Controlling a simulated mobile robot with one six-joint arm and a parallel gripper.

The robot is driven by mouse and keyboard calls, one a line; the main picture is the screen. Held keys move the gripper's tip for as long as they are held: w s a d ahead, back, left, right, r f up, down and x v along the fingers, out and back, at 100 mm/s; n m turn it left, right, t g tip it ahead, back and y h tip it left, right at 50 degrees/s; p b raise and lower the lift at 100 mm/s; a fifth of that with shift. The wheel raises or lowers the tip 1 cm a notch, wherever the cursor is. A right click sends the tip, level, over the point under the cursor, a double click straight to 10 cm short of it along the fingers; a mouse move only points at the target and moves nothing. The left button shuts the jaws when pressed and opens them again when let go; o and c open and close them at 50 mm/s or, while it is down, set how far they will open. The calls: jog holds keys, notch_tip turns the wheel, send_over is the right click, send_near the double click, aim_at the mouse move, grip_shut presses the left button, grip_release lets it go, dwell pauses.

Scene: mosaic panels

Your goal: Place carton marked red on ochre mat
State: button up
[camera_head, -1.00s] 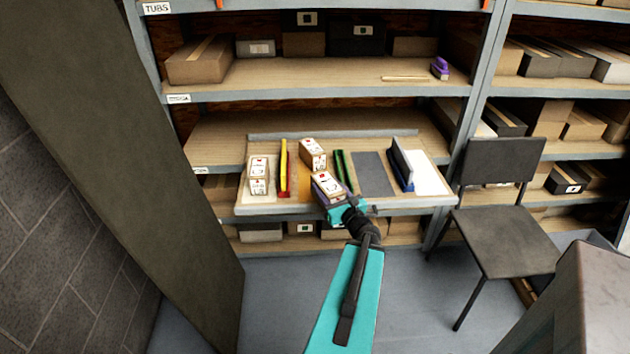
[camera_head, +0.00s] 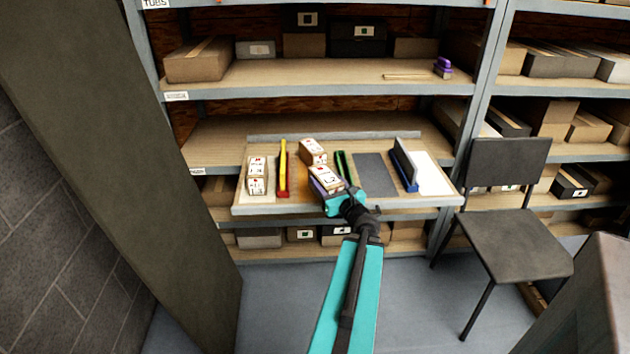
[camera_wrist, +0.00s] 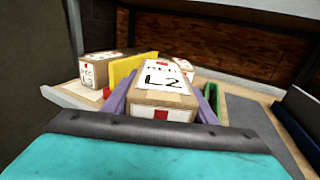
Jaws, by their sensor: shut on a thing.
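My gripper (camera_head: 327,187) is shut on a brown carton (camera_head: 325,177) with a white label. In the wrist view the carton (camera_wrist: 162,88) sits between the two purple fingers, and its label reads RED L2 with a red mark. The ochre mat (camera_head: 298,188) lies on the shelf board between a yellow divider (camera_head: 282,168) and a green divider (camera_head: 343,168). The held carton is over the front right part of this mat; I cannot tell whether it touches it. Another labelled carton (camera_head: 313,151) stands behind it, toward the rear of the same strip.
Right of the green divider is a bare grey mat (camera_head: 375,174), then a blue-and-grey divider (camera_head: 405,165) and a white mat (camera_head: 433,172). A chair (camera_head: 505,205) stands at the right.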

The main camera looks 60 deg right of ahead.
aim_at(316, 166)
jog(key=shift+w+d+b, duration=0.15)
jog(key=shift+w+b, duration=0.05)
jog(key=shift+b, duration=0.35)
jog(key=x, duration=0.1)
jog(key=p+x, duration=0.1)
jog(key=x, duration=0.1)
jog(key=shift+d, duration=0.45)
jog(key=shift+s+d+f+p+x, duration=0.1)
jog(key=shift+p+x, duration=0.05)
jog(key=shift+x, duration=0.9)
jog(key=shift+s+d+f+p+x, duration=0.1)
jog(key=shift+d+f+p+x, duration=0.1)
jog(key=shift+x, duration=0.8)
jog(key=shift+d+f+p+x, duration=0.1)
jog(key=shift+p+x, duration=0.05)
jog(key=shift+x, duration=0.9)
jog(key=shift+w+d+f+p, duration=0.1)
jog(key=shift+w+f+p, duration=0.05)
jog(key=shift+f, duration=0.7)
jog(key=shift+w+d+f+p, duration=0.1)
jog(key=shift+f+p, duration=0.05)
jog(key=shift+f, duration=0.75)
jog(key=shift+f, duration=0.15)
jog(key=o, duration=1.7)
jog(key=shift+o, duration=0.2)
